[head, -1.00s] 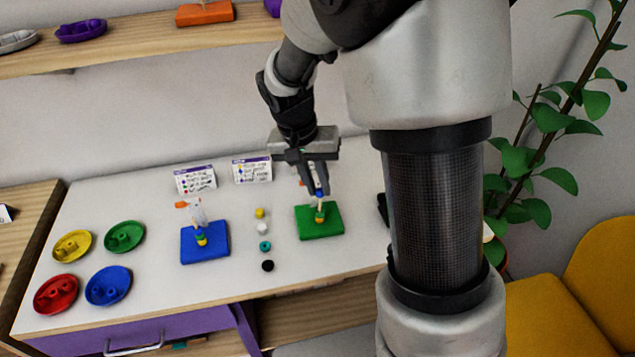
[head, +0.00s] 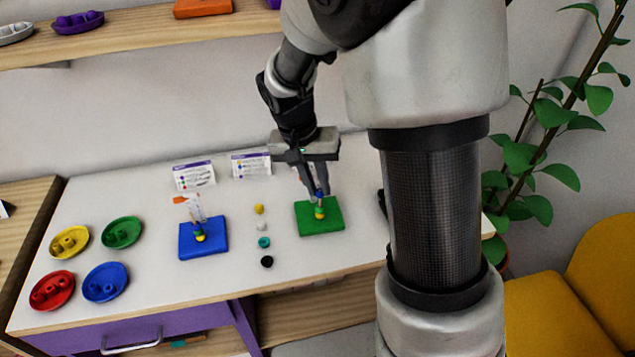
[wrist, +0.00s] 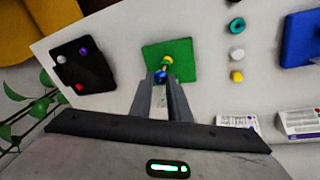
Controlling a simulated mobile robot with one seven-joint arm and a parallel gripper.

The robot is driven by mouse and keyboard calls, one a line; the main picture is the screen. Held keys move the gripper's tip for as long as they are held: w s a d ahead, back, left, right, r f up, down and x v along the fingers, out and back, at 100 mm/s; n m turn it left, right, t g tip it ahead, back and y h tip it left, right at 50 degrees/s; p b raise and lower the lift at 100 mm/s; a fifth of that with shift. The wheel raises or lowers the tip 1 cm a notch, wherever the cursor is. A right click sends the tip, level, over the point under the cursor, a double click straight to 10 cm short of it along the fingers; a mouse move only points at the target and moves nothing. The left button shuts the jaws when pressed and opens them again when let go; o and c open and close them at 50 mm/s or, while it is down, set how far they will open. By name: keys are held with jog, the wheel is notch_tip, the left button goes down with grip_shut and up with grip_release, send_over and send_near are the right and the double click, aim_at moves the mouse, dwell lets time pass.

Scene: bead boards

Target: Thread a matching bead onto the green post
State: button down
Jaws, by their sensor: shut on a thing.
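The green board (head: 306,226) lies on the table, with a short post near its middle. A yellow bead (head: 320,211) and other coloured beads sit low on this post. My gripper (head: 319,192) is shut on a blue bead (head: 319,194), low over the green board. In the wrist view the blue bead (wrist: 160,76) is between my fingertips, close beside or over the yellow bead (wrist: 168,60). I cannot tell whether the blue bead is around the post top. My fingers hide part of the post.
The blue board (head: 216,248) with its beaded post stands to the left. Loose yellow (head: 259,209), white (head: 262,226), teal (head: 264,242) and black (head: 267,262) beads lie between the boards. Coloured dishes (head: 122,232) are far left. A black tray (wrist: 95,78) holds several beads.

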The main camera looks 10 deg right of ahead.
jog(key=shift+f, duration=0.15)
jog(key=c, duration=1.6)
grip_release()
jog(key=p+v, duration=0.2)
jog(key=v, duration=1.5)
jog(key=shift+r, duration=0.25)
